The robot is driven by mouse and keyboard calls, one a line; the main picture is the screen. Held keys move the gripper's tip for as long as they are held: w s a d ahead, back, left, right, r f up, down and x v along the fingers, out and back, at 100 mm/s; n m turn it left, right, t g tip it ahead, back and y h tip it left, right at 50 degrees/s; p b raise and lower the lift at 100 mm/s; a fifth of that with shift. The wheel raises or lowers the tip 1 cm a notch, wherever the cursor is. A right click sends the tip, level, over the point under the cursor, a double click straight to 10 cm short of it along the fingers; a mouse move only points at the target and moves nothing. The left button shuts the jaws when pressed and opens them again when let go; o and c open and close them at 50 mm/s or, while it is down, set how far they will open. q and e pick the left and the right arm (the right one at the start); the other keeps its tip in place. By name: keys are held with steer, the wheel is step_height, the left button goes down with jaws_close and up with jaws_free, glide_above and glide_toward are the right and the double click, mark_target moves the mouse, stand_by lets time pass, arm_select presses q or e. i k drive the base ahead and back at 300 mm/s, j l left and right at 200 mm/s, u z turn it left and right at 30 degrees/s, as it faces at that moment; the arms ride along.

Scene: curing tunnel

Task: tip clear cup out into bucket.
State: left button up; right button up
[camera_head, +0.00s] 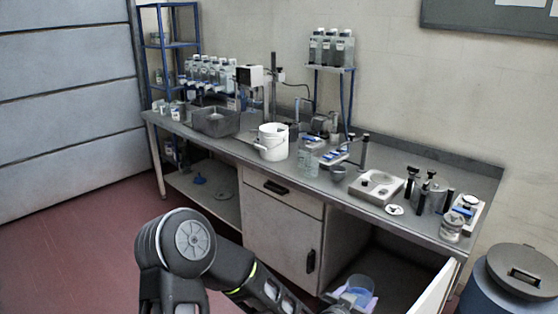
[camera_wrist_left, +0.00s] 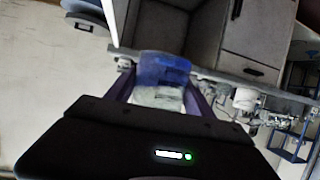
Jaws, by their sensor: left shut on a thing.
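A clear cup (camera_head: 360,285) with blue contents is at the bottom of the head view, in front of the bench. My left gripper (camera_head: 348,299) is shut on it, and the cup looks roughly upright. In the left wrist view the clear cup (camera_wrist_left: 160,96) sits between the fingers of my left gripper (camera_wrist_left: 158,92), with blue showing in it. A white bucket (camera_head: 272,146) stands on the bench, left of and beyond the cup. The bucket also shows small in the left wrist view (camera_wrist_left: 246,99). My right gripper is in neither view.
The bench (camera_head: 225,144) is crowded: a grey tub (camera_head: 216,123) left of the bucket, a clear jar (camera_head: 308,161) right of it, bottles behind. An open cabinet door (camera_head: 436,292) sticks out at lower right. A lidded blue bin (camera_head: 515,288) stands at far right.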

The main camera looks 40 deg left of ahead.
mark_target(271, 135)
steer(key=j+z, duration=0.25)
steer(key=j, duration=0.8)
steer(key=j+z, duration=0.2)
steer(key=j, duration=0.8)
steer(key=i+j, duration=0.15)
steer(key=j, duration=0.25)
steer(key=i+j+z, duration=0.15)
steer(key=j, duration=0.25)
steer(key=i+j, duration=0.1)
steer(key=j, duration=0.35)
steer(key=i+j+z, duration=0.15)
steer(key=j, duration=0.25)
steer(key=i+j, duration=0.1)
steer(key=j, duration=0.35)
steer(key=i+j+z, duration=0.15)
steer(key=j, duration=0.25)
